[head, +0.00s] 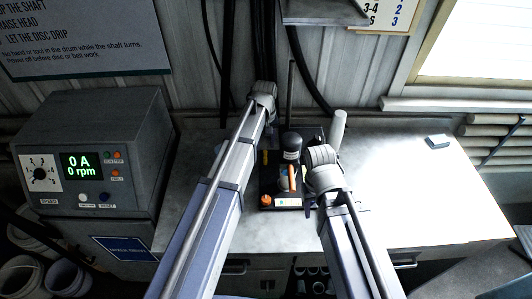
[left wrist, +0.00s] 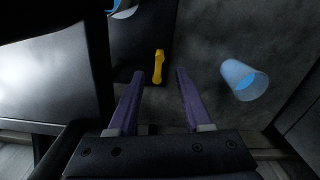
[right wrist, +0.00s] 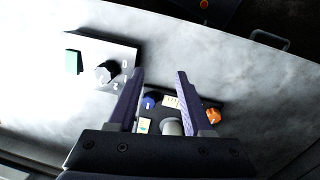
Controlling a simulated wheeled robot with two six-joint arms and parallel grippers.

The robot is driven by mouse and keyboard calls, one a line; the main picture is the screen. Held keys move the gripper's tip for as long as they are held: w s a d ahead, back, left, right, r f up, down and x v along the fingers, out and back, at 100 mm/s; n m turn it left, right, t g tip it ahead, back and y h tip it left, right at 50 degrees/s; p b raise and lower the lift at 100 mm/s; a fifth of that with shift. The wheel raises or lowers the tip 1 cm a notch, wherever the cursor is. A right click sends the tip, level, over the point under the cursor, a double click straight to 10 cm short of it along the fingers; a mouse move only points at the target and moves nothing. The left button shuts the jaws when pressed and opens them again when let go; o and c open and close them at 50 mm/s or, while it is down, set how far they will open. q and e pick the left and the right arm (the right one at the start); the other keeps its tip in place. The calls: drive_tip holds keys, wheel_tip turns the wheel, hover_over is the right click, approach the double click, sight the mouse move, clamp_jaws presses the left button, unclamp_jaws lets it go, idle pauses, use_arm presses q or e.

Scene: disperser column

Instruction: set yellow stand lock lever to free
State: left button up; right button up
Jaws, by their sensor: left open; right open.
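The yellow lever (left wrist: 158,66) stands out against a dark surface in the left wrist view. A yellow upright piece (head: 265,157), likely the same lever, shows beside my left arm in the head view. My left gripper (left wrist: 160,73) is open and empty, with the lever lined up between its fingertips and seemingly beyond them. I cannot tell the remaining distance. My right gripper (right wrist: 159,72) is open and empty above the bench, near the dark stand base. The lever's setting marks are not readable.
The control box (head: 92,150) reads 0 A and 0 rpm. A dark cylinder (head: 292,145) and an orange knob (head: 266,200) are at the stand. A black numbered knob (right wrist: 107,72) is in the right wrist view. A translucent cup (left wrist: 243,80) lies right of the lever. The bench's right side is mostly clear.

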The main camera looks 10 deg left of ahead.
sight(265, 157)
use_arm(q)
drive_tip(key=shift+f, duration=0.1)
use_arm(e)
drive_tip(key=shift+f, duration=0.1)
use_arm(q)
wheel_tip(265, 157, down, 8)
drive_tip(key=b, duration=0.8)
use_arm(e)
wheel_tip(265, 157, down, 8)
drive_tip(key=shift+r, duration=0.15)
use_arm(q)
drive_tip(key=shift+r, duration=0.2)
drive_tip(key=shift+s, duration=0.1)
clamp_jaws()
